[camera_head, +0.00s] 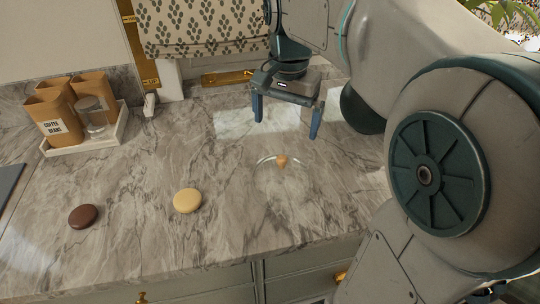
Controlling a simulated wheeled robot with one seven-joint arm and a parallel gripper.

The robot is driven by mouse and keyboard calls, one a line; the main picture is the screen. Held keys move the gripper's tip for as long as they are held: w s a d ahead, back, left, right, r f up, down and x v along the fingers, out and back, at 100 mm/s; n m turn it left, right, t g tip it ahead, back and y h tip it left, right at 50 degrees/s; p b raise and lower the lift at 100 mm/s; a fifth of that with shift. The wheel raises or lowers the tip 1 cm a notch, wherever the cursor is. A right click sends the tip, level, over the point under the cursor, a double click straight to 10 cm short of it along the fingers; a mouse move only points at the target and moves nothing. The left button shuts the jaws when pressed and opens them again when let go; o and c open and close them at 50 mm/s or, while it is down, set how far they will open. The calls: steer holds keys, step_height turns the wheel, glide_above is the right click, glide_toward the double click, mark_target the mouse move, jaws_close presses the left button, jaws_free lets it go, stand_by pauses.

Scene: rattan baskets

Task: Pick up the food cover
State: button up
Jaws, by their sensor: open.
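A clear food cover (262,162) with a small round wooden knob (282,160) is on the marble counter, right of the middle. Its see-through body is hard to make out; only a faint curved rim shows. My gripper (286,128) points down with its two blue fingers wide apart and nothing between them. It appears above and slightly behind the knob in the picture, apart from it. Whether anything is under the cover is not clear.
A cream round object (187,201) and a brown round object (83,216) lie on the marble counter (140,245). A white tray (85,147) with brown canisters (55,118) and a glass jar (92,113) stands at the back left. Open counter surrounds the cover.

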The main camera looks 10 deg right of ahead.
mark_target(282, 157)
steer(key=shift+m, duration=0.3)
steer(key=f, duration=0.5)
steer(key=w+f, duration=0.1)
steer(key=f, duration=0.2)
steer(key=shift+f, duration=0.3)
steer(key=shift+w+f, duration=0.15)
steer(key=shift+f, duration=1.2)
steer(key=shift+w+f, duration=0.15)
steer(key=shift+f, duration=1.15)
